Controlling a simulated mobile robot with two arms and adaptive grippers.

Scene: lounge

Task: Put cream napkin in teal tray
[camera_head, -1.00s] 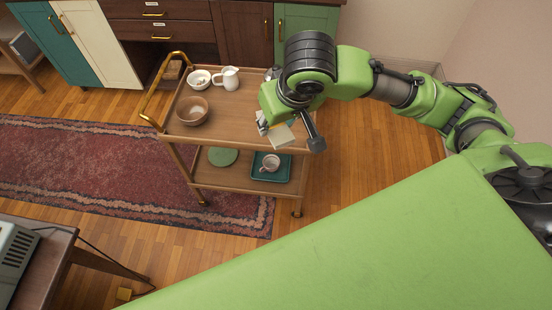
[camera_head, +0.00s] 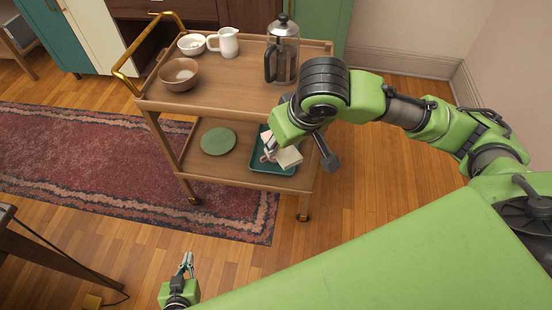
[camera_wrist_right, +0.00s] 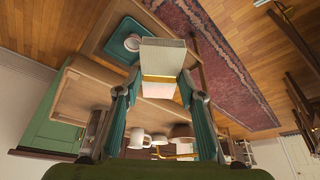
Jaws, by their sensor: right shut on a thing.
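The cream napkin (camera_head: 289,157) is a pale folded block; it also shows in the right wrist view (camera_wrist_right: 163,53). My right gripper (camera_head: 271,151) is shut on it, its fingers (camera_wrist_right: 160,85) pinching opposite sides. The teal tray (camera_head: 259,190) lies on the cart's lower shelf, and part of it shows in the wrist view (camera_wrist_right: 117,32). In the head view the napkin overlaps the tray; the gap between them is unclear. A white cup (camera_wrist_right: 132,42) stands on the tray, mostly hidden in the head view. My left gripper (camera_head: 186,263) is low over the floor, away from the cart.
The wooden cart (camera_head: 225,100) has a top shelf above the tray's level. It bears a French press (camera_head: 283,52), a white jug (camera_head: 226,42), a white bowl (camera_head: 191,44) and a brown bowl (camera_head: 179,74). A green round mat (camera_head: 218,141) lies left of the tray.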

